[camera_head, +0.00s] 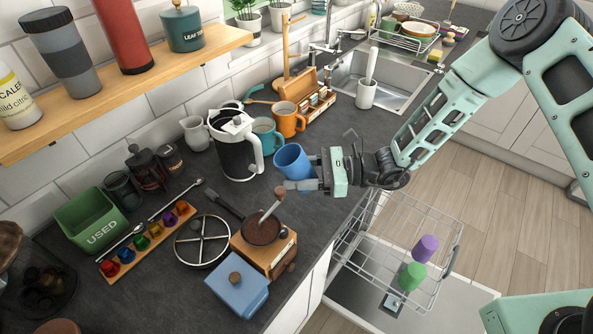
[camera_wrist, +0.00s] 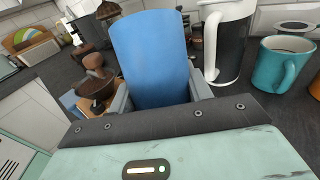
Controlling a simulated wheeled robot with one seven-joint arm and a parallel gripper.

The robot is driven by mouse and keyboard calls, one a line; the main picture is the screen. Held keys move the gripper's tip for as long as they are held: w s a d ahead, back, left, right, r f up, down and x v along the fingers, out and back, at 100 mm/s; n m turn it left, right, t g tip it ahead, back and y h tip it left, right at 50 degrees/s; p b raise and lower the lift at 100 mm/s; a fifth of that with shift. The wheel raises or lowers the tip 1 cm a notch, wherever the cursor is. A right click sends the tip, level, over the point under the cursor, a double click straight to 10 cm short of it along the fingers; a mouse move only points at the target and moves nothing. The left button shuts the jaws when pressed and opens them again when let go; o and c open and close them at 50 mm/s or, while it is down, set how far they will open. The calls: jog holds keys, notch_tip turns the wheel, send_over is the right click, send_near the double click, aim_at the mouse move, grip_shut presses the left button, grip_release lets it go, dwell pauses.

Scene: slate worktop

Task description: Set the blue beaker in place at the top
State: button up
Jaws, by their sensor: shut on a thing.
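My gripper (camera_head: 308,173) is shut on the blue beaker (camera_head: 291,161) and holds it tilted over the worktop. In the wrist view the blue beaker (camera_wrist: 150,58) stands between the two fingers of my gripper (camera_wrist: 162,98), its far end pointing away from the palm. A purple beaker (camera_head: 425,248) and a green beaker (camera_head: 412,276) are in the wire rack (camera_head: 372,232), low at the right below the worktop edge. No other blue beaker shows.
A coffee grinder (camera_head: 265,250) with a dark bowl stands below the beaker in the head view. A white-handled jug (camera_head: 236,150), a teal mug (camera_head: 266,137) and an orange mug (camera_head: 287,120) stand close behind. A wooden wall shelf (camera_head: 120,88) holds several containers. The sink (camera_head: 385,76) is beyond.

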jog(key=shift+f+b, duration=3.25)
jog(key=shift+f, duration=1.15)
jog(key=o, duration=1)
jog(key=shift+o, duration=0.2)
